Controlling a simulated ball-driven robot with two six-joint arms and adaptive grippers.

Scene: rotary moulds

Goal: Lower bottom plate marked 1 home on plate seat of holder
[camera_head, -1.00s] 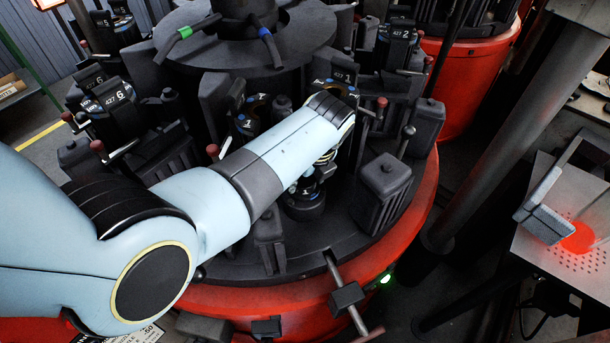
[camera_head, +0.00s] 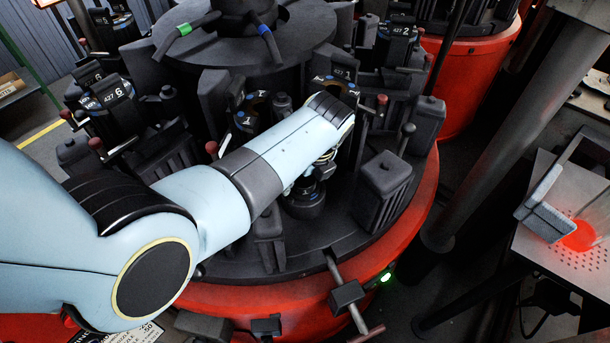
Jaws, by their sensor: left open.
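My left arm reaches in from the left over the rotary machine, and its wrist bends down near the middle. My left gripper (camera_head: 312,176) is below the wrist, largely hidden behind my forearm; it is open, but its fingertips are not clearly seen. A dark round piece (camera_head: 305,203) stands on the turntable directly under it. I cannot tell whether this is the bottom plate marked 1 or part of the holder, or whether it is seated or touched. Dark holder parts (camera_head: 243,121) with white marks and an orange-yellow patch stand behind my forearm. My right gripper is out of view.
The red-rimmed turntable (camera_head: 300,285) carries several dark blocks, including one at the right (camera_head: 384,181), and levers with red knobs. A clamp bar (camera_head: 345,294) crosses the front rim beside a green light (camera_head: 386,278). A perforated plate with a glowing red spot (camera_head: 580,236) lies at right.

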